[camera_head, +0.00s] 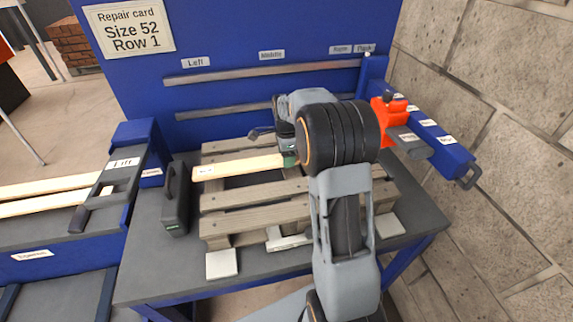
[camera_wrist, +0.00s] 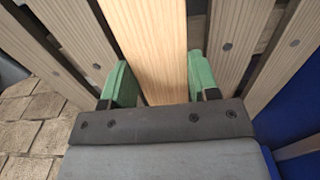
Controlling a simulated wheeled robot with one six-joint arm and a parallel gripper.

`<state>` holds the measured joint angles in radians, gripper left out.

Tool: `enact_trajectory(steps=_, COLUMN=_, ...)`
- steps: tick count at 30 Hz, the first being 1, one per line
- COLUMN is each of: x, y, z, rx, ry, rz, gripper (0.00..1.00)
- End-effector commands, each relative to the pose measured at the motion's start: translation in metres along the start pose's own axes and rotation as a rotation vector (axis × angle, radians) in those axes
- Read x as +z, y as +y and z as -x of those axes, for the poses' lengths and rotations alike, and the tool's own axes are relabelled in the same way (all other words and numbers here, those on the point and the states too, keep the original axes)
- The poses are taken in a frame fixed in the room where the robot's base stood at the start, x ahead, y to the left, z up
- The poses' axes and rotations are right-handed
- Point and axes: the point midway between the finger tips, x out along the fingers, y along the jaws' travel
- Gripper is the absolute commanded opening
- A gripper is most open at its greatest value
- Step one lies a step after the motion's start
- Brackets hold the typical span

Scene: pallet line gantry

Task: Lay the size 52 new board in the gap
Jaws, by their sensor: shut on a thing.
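The new board (camera_head: 238,167) is pale, clean wood with a small label near its left end. My gripper (camera_head: 289,160) is shut on it near its right part; my arm hides the rest. In the wrist view green finger pads flank the board (camera_wrist: 152,40). The worn grey-brown pallet (camera_head: 255,219) lies on the table. The board runs along its slats, over or in an opening between them. Dark space (camera_head: 250,181) shows beside its near edge. I cannot tell whether the board touches the pallet.
The repair card (camera_head: 127,27) reads Size 52, Row 1. Other pale boards (camera_head: 50,187) lie on the left rack. A dark case (camera_head: 175,200) stands close to the pallet's left side. A red tool (camera_head: 388,120) sits at the right. The blue back panel (camera_head: 230,40) rises behind.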

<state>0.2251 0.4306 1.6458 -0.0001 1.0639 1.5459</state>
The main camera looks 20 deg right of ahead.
Motion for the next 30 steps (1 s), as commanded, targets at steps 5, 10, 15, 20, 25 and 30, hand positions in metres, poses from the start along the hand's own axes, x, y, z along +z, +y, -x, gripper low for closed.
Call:
enact_trajectory(steps=5, x=0.0, y=0.001, z=-0.023, rx=0.004, ry=0.0, rz=0.0, gripper=0.25)
enact_trajectory(steps=10, x=0.0, y=0.0, z=-0.039, rx=0.002, ry=0.0, rz=0.0, gripper=0.25)
enact_trajectory(steps=15, x=0.0, y=0.0, z=-0.041, rx=0.001, ry=0.0, rz=0.0, gripper=0.25)
enact_trajectory(steps=20, x=0.0, y=0.0, z=-0.041, rx=0.001, ry=0.0, rz=0.0, gripper=0.25)
enact_trajectory(steps=25, x=0.0, y=0.001, z=-0.044, rx=0.002, ry=0.0, rz=0.0, gripper=0.58)
enact_trajectory(steps=30, x=0.0, y=0.001, z=-0.044, rx=0.002, ry=0.0, rz=0.0, gripper=0.74)
